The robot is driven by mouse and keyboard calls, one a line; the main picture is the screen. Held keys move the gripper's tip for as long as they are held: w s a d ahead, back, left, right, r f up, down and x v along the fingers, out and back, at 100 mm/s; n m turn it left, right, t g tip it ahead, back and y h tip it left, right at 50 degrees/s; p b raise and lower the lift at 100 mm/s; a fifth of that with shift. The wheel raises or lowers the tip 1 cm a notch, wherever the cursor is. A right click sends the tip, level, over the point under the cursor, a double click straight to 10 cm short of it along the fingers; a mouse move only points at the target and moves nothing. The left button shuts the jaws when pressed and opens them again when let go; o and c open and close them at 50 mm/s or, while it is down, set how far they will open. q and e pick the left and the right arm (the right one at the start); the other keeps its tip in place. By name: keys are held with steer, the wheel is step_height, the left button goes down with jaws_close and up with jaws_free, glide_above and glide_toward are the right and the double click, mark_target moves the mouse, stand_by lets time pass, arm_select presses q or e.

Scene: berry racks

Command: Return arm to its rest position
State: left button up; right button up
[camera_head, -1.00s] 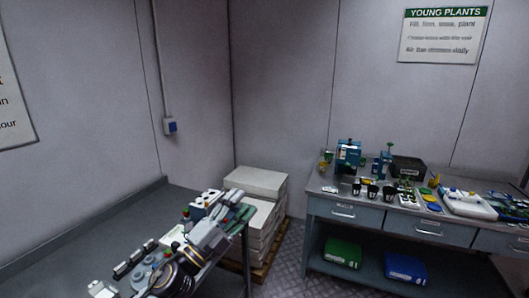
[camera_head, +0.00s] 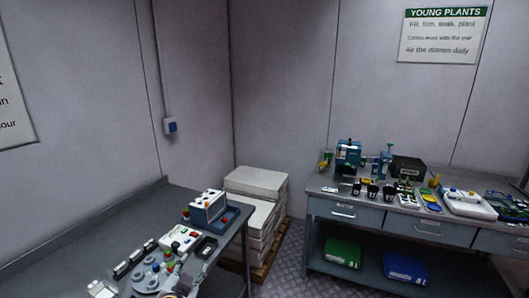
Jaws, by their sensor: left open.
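My left gripper (camera_head: 205,248) is low in the head view, over the right part of the left bench (camera_head: 95,225). It is small and dark there, and its jaws are apart with nothing seen between them. Little of my left arm shows at the bottom edge. A blue and white box-shaped device (camera_head: 207,207) stands on the bench just beyond the gripper, apart from it. A white panel with coloured buttons (camera_head: 180,238) lies to the gripper's left. My right gripper is not in view.
A grey round-topped device (camera_head: 152,278) and a dark strip of parts (camera_head: 135,257) are on the left bench. White stacked slabs (camera_head: 255,183) stand on a pallet behind it. A second workbench (camera_head: 345,210) at right holds pots and tools. The floor between is clear.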

arm_select(q)
steer(key=s+a+f+n+g+h, duration=0.1)
steer(key=s+f+n+g, duration=0.1)
steer(key=s+f+g, duration=0.55)
steer(key=s+f+n+g, duration=0.1)
steer(key=s+f+g, duration=0.2)
steer(key=s+f, duration=0.8)
steer(key=s+f+g, duration=0.1)
steer(key=s+f, duration=0.2)
steer(key=f, duration=1.2)
steer(key=s+f+g, duration=0.1)
steer(key=s+f, duration=0.1)
steer(key=f, duration=1.3)
steer(key=s+a+f, duration=0.2)
steer(key=s+f, duration=0.8)
steer(key=s, duration=0.1)
steer(key=s+a+f, duration=0.2)
steer(key=s+f, duration=0.8)
steer(key=s, duration=0.1)
steer(key=shift+s+f+g+b, duration=0.3)
steer(key=shift+f+g+b, duration=0.05)
steer(key=shift+f+b, duration=0.1)
